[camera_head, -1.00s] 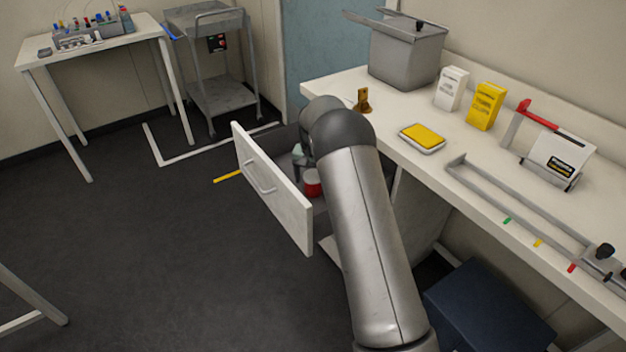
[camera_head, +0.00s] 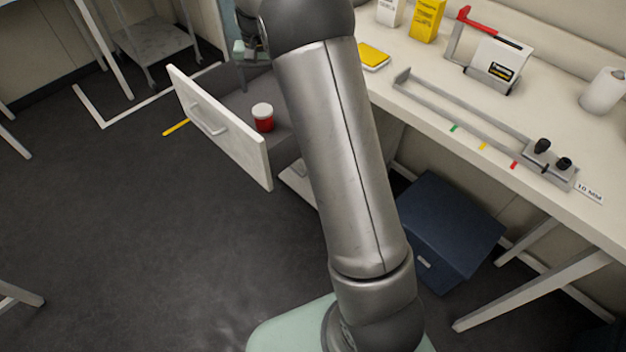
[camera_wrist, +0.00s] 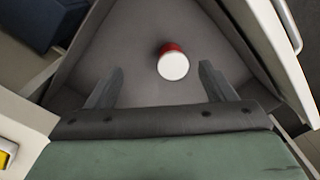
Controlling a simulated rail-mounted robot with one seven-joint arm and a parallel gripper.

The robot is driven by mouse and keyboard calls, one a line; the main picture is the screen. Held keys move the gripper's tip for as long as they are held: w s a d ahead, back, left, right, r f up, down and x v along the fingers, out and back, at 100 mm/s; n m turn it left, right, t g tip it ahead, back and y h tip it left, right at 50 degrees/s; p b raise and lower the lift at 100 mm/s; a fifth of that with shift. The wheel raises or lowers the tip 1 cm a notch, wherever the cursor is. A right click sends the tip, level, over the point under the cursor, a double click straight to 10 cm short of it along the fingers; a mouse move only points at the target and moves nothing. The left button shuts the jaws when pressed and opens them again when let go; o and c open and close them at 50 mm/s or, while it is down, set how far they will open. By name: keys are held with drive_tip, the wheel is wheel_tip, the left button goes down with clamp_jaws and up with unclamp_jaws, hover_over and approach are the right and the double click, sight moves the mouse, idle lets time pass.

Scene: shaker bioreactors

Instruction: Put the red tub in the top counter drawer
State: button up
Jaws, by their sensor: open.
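The red tub (camera_head: 263,117) with a white lid stands upright inside the open counter drawer (camera_head: 222,128). In the wrist view the tub (camera_wrist: 173,62) rests on the grey drawer floor (camera_wrist: 125,50), ahead of my fingertips. My gripper (camera_wrist: 160,82) is open and empty, with its two fingers apart and a gap between them and the tub. In the head view my gripper (camera_head: 246,66) is above the drawer's far part, partly hidden by my arm.
The counter (camera_head: 420,100) right of the drawer holds a yellow-topped dish (camera_head: 374,56), a yellow box (camera_head: 427,18) and a metal rail frame (camera_head: 465,112). A dark blue box (camera_head: 448,228) stands under it. Open floor lies left of the drawer.

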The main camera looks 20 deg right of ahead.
drive_tip(key=s+r+n, duration=0.2)
drive_tip(key=s+r, duration=0.2)
drive_tip(key=s, duration=1.4)
drive_tip(key=s+f+n, duration=0.1)
drive_tip(key=s+f, duration=0.1)
drive_tip(key=s, duration=0.7)
drive_tip(key=s+a+f+n, duration=0.1)
drive_tip(key=s+f, duration=0.1)
drive_tip(key=s, duration=0.8)
drive_tip(key=shift+s, duration=0.1)
